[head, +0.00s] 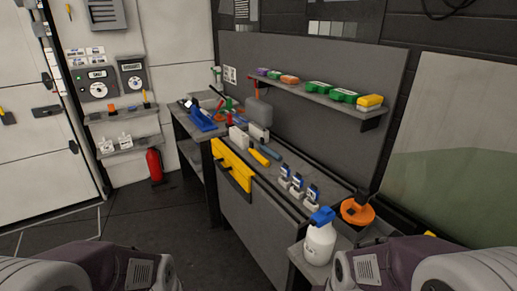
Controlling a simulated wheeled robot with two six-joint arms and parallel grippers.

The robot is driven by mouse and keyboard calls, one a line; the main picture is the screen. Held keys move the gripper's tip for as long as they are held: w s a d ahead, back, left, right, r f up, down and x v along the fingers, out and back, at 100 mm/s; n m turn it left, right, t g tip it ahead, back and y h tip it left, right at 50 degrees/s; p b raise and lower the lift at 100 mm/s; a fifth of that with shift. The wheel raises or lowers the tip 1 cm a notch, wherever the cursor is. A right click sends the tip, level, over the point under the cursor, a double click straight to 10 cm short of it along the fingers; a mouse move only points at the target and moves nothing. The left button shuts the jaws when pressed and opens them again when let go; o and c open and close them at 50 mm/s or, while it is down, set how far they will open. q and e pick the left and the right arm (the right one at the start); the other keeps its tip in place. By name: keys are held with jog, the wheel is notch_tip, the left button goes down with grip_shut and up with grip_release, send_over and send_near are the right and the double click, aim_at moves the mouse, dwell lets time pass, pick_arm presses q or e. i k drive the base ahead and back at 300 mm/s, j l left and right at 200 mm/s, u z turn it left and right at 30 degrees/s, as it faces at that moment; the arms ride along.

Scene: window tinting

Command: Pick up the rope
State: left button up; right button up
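I cannot make out a rope for certain. A thin black cord (447,13) hangs in a loop on the dark wall at the top right, cut off by the picture's edge. A round orange item (357,210), perhaps a reel, sits at the right end of the workbench; I cannot tell whether it holds rope. My two arms show at the bottom left and bottom right corners. Neither gripper is in view, so I cannot see their fingers or anything in them.
A grey workbench (262,213) carries several bottles and tools. A white spray bottle (320,240) with a blue head stands at its near end. A wall shelf (325,101) holds coloured blocks. A red extinguisher (154,166) stands by the left wall. The dark floor (185,225) is clear.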

aim_at(276, 155)
jog(key=i+j, duration=0.55)
jog(key=i+j+z, duration=0.15)
jog(key=i+j, duration=0.9)
jog(key=j, duration=0.25)
jog(key=i+j+z, duration=0.1)
jog(key=i, duration=0.35)
jog(key=i+j, duration=0.2)
jog(key=i, duration=0.3)
jog(key=z, duration=0.05)
